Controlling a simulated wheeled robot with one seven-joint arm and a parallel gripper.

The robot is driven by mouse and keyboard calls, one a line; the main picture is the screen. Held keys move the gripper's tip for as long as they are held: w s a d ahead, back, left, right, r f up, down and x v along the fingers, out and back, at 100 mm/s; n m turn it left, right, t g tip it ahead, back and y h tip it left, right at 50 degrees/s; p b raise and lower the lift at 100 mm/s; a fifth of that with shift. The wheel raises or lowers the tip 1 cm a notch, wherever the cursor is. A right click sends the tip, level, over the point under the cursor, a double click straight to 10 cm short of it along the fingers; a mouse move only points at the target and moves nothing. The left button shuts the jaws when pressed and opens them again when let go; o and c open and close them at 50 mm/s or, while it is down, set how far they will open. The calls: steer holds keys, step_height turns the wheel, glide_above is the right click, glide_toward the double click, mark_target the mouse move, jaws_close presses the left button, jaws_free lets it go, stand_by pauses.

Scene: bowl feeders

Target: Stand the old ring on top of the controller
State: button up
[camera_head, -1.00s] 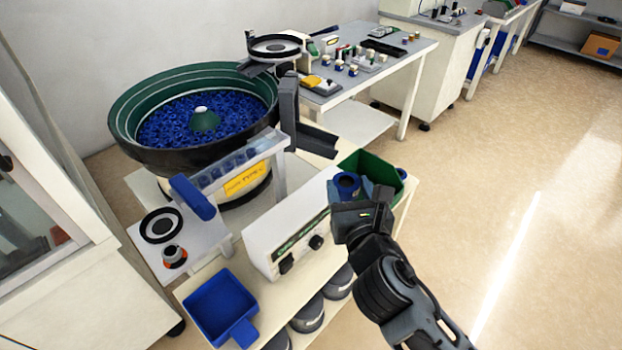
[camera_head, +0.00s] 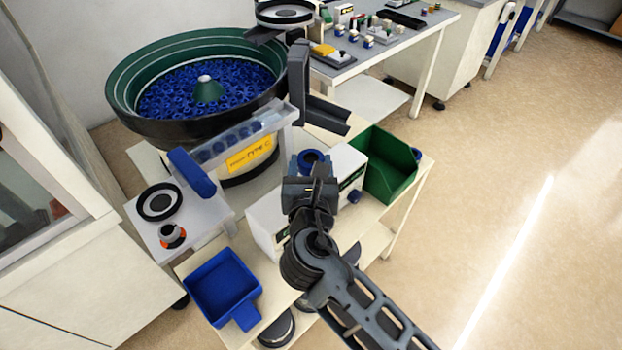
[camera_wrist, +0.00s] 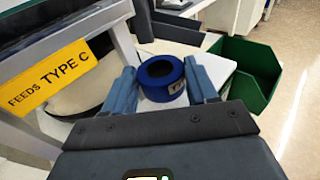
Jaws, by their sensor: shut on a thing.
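A blue ring (camera_head: 311,157) with a dark centre and a pale label is held between the fingers of my gripper (camera_head: 311,172). In the wrist view the ring (camera_wrist: 163,91) lies flat, hole up, and my gripper (camera_wrist: 162,76) is shut on its sides. The white controller (camera_head: 268,222) stands on the cart; my gripper and wrist hide its middle. The ring is over the controller's white top (camera_wrist: 218,72). I cannot tell whether it touches the top.
An open green bin (camera_head: 392,168) stands right of the controller. The feeder bowl (camera_head: 135,119) full of blue rings is at the back left, with a dark chute (camera_head: 322,110) behind the ring. A blue tray (camera_head: 222,282) lies at the front left.

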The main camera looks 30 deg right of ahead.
steer(key=shift+f+b, duration=0.3)
steer(key=shift+f, duration=1.55)
steer(key=shift+f, duration=0.15)
steer(key=o, duration=1.1)
steer(key=shift+r, duration=0.2)
steer(key=v, duration=1.2)
steer(key=shift+s+f, duration=0.1)
